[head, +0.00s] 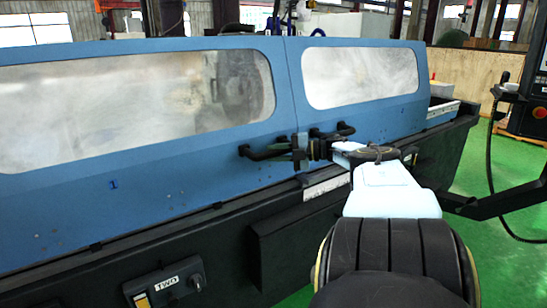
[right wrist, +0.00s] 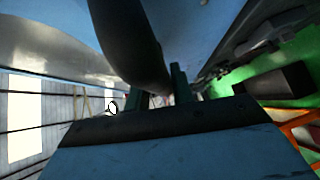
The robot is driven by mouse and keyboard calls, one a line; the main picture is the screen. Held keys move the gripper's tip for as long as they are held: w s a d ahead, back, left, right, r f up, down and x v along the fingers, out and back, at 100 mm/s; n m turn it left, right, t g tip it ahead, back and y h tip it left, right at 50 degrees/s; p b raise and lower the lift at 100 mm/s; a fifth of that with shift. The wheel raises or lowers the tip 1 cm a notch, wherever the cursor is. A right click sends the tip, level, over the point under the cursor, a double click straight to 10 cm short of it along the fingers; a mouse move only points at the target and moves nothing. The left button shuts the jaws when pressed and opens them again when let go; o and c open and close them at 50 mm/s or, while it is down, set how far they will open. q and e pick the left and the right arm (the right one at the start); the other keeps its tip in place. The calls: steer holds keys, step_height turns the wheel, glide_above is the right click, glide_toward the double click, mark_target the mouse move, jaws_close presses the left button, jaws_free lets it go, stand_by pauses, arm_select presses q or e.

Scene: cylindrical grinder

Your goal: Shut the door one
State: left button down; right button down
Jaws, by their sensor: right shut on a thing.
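Door one (head: 190,178), the blue left door with a small "1" on it, has a large hazy window. Its right edge meets the blue right door (head: 345,117) at a narrow seam, and I see no open gap between them. A black bar handle (head: 262,153) sits low near door one's right edge. My right gripper (head: 301,152) reaches in from the right and is shut on the right part of this handle. In the right wrist view the dark handle bar (right wrist: 128,45) passes between the fingers (right wrist: 160,88). My left gripper is out of view.
The right door's own black handle (head: 333,132) is close beside my gripper. A dark machine ledge (head: 215,235) with a knob panel (head: 168,283) runs below the doors. A control pendant (head: 508,92) on a dark arm stands at right, over green floor.

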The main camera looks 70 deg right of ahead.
steer(key=shift+d+r, duration=0.25)
steer(key=c, duration=1.5)
jaws_free()
steer(key=shift+c, duration=0.2)
steer(key=o, duration=0.3)
steer(key=shift+s+d+f, duration=0.15)
steer(key=shift+s+f, duration=0.05)
steer(key=shift+o, duration=0.2)
steer(key=shift+w, duration=0.1)
